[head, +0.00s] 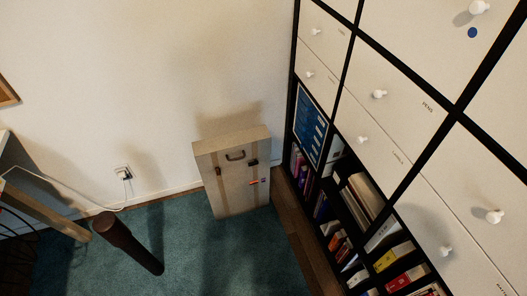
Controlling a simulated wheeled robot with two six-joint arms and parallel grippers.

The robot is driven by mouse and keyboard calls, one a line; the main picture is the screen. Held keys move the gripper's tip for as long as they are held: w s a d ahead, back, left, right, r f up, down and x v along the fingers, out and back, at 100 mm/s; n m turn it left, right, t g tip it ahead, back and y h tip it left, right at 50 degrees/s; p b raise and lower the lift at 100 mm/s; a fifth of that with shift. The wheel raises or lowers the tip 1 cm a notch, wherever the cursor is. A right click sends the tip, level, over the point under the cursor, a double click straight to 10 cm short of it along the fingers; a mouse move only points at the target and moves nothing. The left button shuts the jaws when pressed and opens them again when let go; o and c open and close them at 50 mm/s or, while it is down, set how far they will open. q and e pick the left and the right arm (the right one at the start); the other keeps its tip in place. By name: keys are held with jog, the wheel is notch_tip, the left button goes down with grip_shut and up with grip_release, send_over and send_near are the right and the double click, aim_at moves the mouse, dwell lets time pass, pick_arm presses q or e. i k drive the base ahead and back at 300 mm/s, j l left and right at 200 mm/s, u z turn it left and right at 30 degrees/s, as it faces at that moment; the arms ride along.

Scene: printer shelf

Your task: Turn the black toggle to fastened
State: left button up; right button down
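A pale beige case (232,190) stands upright on the floor against the wall, left of the tall shelf. A dark handle (236,156) is on its front near the top. A small black fitting (252,162), which looks like the black toggle, sits right of the handle. A brownish fitting (218,171) sits left of it. Both are too small to tell whether they are fastened or loose. A small red and blue mark (258,181) is below the black fitting. Neither of my grippers is in view.
A black-framed shelf (347,62) with white drawers and books fills the right side. A dark brown cylindrical post (128,243) leans at the lower left. A white cable runs to a wall socket (123,172). The teal carpet (190,230) before the case is clear.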

aim_at(255, 162)
jog(key=i, duration=0.1)
jog(key=z, duration=1.3)
jog(key=k+j+z, duration=0.45)
jog(key=j, duration=0.25)
jog(key=k+j, duration=0.05)
jog(key=k, duration=0.05)
